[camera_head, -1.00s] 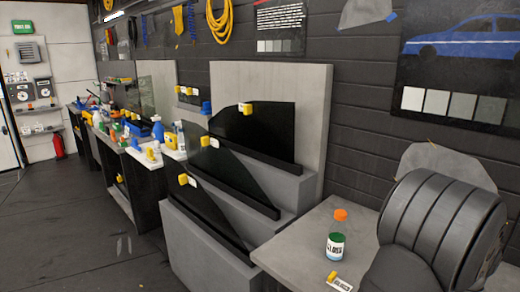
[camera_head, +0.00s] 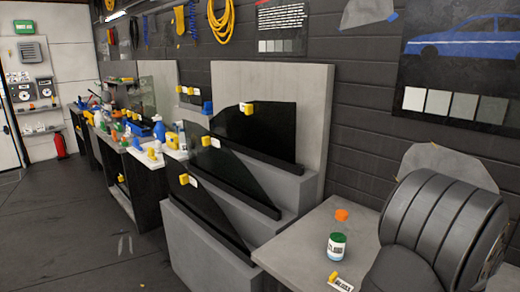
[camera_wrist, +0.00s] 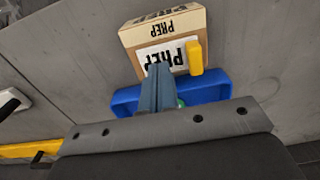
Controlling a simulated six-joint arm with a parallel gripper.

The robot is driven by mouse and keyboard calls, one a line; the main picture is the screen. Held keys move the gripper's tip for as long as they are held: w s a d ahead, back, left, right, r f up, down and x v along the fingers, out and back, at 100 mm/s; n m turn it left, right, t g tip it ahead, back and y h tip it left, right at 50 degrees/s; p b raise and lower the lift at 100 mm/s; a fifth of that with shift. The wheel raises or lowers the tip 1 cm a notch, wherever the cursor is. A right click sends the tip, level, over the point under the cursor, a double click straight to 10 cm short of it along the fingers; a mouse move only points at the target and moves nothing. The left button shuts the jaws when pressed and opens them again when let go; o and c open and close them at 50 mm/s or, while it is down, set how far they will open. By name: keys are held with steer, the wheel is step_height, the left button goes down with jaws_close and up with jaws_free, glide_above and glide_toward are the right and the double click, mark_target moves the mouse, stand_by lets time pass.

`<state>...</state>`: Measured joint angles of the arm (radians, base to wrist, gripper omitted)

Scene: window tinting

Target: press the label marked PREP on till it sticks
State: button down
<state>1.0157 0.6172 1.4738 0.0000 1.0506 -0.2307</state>
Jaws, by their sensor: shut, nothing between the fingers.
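The label marked PREP (camera_wrist: 172,56) shows in the wrist view as a white card with black letters, upside down in the picture. It lies against the front face of a cardboard box (camera_wrist: 130,38) that also reads PREP. A yellow tab (camera_wrist: 195,58) stands at the label's right end. My gripper (camera_wrist: 158,70) is shut and empty, with its tips over the lower left part of the label. I cannot tell whether the tips touch it. The tips hide part of the lettering. My gripper is out of the head view, and I cannot make out this box there.
A blue tray (camera_wrist: 216,92) lies just below the box in the wrist view. In the head view, a jar (camera_head: 336,246), an orange cap (camera_head: 341,215) and a GLOSS label (camera_head: 342,284) are on the bench. Dark glass panes (camera_head: 255,130) stand on grey steps to the left.

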steer(key=shift+f, duration=0.9)
stand_by(0.7)
steer(key=shift+r, duration=3.55)
steer(key=shift+f, duration=3.5)
steer(key=shift+r, duration=0.1)
